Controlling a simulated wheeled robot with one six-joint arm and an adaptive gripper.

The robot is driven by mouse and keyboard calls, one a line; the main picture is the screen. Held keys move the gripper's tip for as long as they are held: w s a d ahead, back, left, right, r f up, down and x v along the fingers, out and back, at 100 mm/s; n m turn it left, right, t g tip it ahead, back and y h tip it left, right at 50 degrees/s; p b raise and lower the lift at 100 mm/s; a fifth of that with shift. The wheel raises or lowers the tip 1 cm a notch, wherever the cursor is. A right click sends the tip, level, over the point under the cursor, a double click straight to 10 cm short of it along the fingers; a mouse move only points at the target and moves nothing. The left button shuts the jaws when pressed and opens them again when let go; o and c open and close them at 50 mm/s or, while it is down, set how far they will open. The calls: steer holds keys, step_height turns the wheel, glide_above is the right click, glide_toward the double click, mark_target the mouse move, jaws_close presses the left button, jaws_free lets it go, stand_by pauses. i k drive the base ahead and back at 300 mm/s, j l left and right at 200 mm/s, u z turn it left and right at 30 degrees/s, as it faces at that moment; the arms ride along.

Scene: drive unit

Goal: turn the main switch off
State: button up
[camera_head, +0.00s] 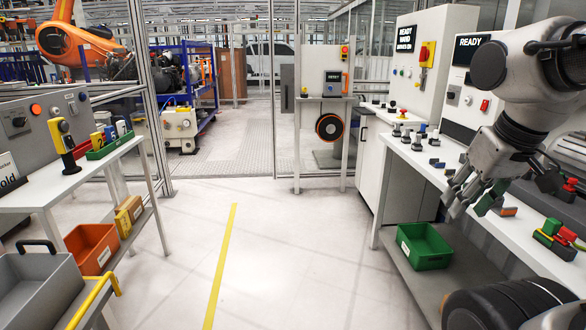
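A red rotary switch on a yellow plate (426,54), which looks like the main switch, is on the side of the tall light-grey cabinet (405,75) at the back right. Its exact handle angle is too small to tell. My gripper (468,208) hangs at the right, over the front edge of the right bench and well apart from the switch. Its fingers point down and look spread, with nothing clearly held between them. A smaller red and yellow switch (344,51) is on a panel further back.
The right bench (420,160) carries several small switches and parts, with a green bin (424,246) on its lower shelf. The left bench (25,195) holds parts, with an orange bin (92,248) below. The floor between, with a yellow line (222,262), is clear.

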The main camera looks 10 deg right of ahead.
mark_target(424, 53)
steer(key=i, duration=2.3)
steer(key=i+z, duration=0.1)
steer(key=i, duration=0.5)
steer(key=i+j+z, duration=0.1)
steer(key=i, duration=0.5)
steer(key=i+j+z, duration=0.15)
steer(key=i, duration=0.45)
